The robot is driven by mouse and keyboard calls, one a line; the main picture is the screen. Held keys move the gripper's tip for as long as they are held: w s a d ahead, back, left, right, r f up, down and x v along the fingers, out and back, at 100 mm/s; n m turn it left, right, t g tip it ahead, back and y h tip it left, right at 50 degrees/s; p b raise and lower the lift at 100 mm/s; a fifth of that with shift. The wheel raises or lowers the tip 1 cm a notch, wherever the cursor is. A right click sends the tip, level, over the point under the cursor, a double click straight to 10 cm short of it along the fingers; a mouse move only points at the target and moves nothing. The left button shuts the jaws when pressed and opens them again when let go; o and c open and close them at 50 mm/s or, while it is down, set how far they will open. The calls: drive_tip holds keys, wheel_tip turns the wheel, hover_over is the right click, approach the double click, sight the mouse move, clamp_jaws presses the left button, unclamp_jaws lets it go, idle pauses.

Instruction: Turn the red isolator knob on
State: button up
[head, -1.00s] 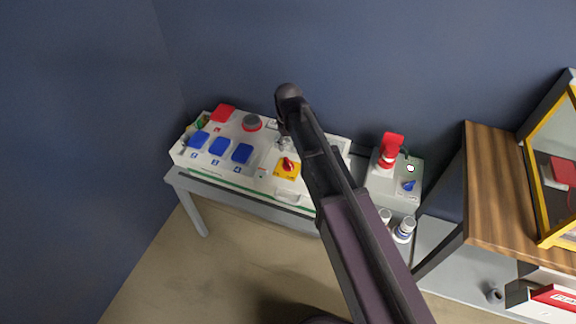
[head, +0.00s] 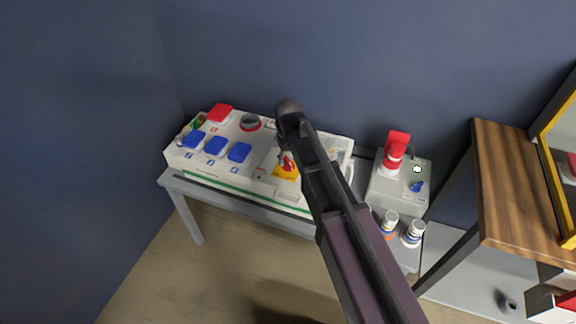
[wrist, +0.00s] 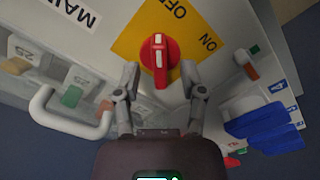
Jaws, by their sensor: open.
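The red isolator knob (wrist: 172,50) sits on a yellow plate (wrist: 135,42) printed OFF and ON in the wrist view. Its handle bar with a white stripe points up the picture toward OFF; ON is to the right. My gripper (wrist: 160,69) is open, with one fingertip on each side of the knob, and it looks empty. I cannot tell whether either finger touches the knob. In the head view the knob (head: 288,164) and yellow plate (head: 284,174) show on the white panel box (head: 255,178), partly hidden by my arm and gripper.
A white handle (wrist: 60,118) is near the left finger in the wrist view. A grey box (head: 385,190) with a red lamp-like part (head: 395,150) stands right.

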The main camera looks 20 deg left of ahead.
drive_tip(key=shift+f+b, duration=0.4)
drive_tip(key=shift+f, duration=0.25)
clamp_jaws()
